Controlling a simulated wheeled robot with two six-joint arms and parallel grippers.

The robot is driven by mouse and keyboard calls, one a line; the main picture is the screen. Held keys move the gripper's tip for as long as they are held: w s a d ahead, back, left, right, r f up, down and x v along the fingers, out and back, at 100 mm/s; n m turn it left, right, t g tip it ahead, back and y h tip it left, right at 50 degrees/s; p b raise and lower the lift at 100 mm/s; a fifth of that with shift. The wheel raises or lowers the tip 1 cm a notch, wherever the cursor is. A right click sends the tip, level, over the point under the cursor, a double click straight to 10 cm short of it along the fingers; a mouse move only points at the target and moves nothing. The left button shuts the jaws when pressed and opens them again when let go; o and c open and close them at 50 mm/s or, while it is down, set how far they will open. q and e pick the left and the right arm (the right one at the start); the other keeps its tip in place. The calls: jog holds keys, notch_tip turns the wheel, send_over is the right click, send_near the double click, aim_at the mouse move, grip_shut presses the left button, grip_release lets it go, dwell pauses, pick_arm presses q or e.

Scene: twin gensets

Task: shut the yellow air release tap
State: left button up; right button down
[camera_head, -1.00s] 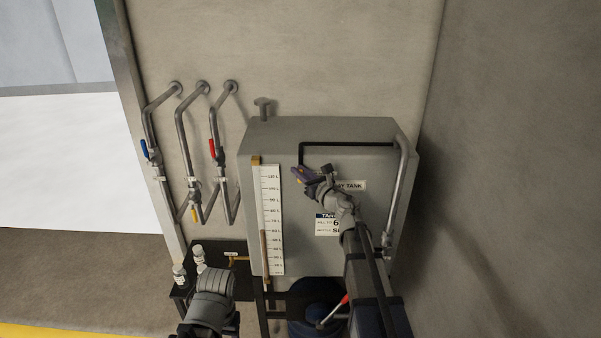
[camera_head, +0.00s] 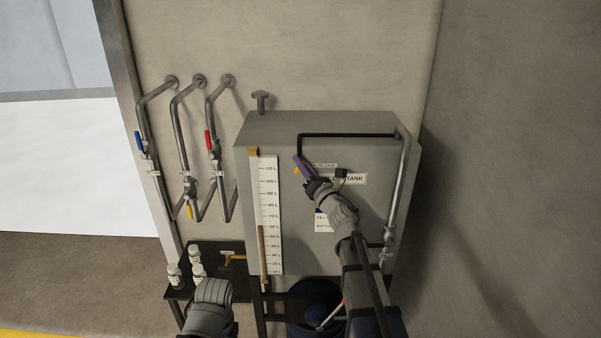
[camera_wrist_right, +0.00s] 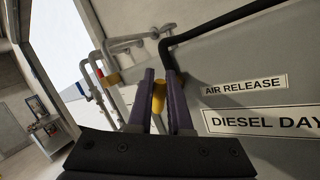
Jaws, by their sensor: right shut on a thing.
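The yellow air release tap (camera_wrist_right: 158,98) shows between the two purple fingers of my right gripper (camera_wrist_right: 163,95) in the right wrist view. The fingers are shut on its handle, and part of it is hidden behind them. In the head view a bit of its yellow (camera_head: 296,170) shows at the left of my right gripper (camera_head: 303,165), at the lower end of the black pipe (camera_head: 345,135) on the tank front. The AIR RELEASE label (camera_wrist_right: 243,87) is just right of the fingers. My left arm shows at the bottom of the head view; its fingers are not visible.
The grey diesel day tank (camera_head: 300,255) carries a level scale (camera_head: 268,215) on its left. Pipes with blue (camera_head: 138,141), red (camera_head: 209,141) and yellow (camera_head: 190,212) handles run on the wall at left. White bottles (camera_head: 174,275) stand on a black shelf below.

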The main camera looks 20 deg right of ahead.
jog(key=m+t+h+b, duration=0.1)
jog(key=m, duration=0.1)
jog(key=m+t+h+b, duration=0.1)
jog(key=m+b, duration=0.1)
jog(key=m, duration=0.1)
jog(key=f+m+t+h+b, duration=0.1)
jog(key=m+h, duration=0.1)
jog(key=shift+d+m, duration=0.25)
jog(key=shift+m, duration=0.05)
jog(key=m+h+b, duration=0.1)
jog(key=m+h, duration=0.2)
jog(key=m, duration=0.1)
jog(key=shift+s+t+b, duration=0.1)
jog(key=shift+t+b, duration=0.2)
jog(key=shift+t, duration=0.1)
jog(key=shift+d+f+m+h+b, duration=0.1)
jog(key=shift+m+h+b, duration=0.15)
jog(key=shift+m+h, duration=1)
jog(key=shift+d+f+m+h+b, duration=0.1)
jog(key=shift+m+h+b, duration=0.15)
jog(key=shift+m+h, duration=1)
jog(key=shift+m, duration=0.8)
jog(key=c, duration=0.8)
grip_release()
jog(key=shift+c, duration=0.2)
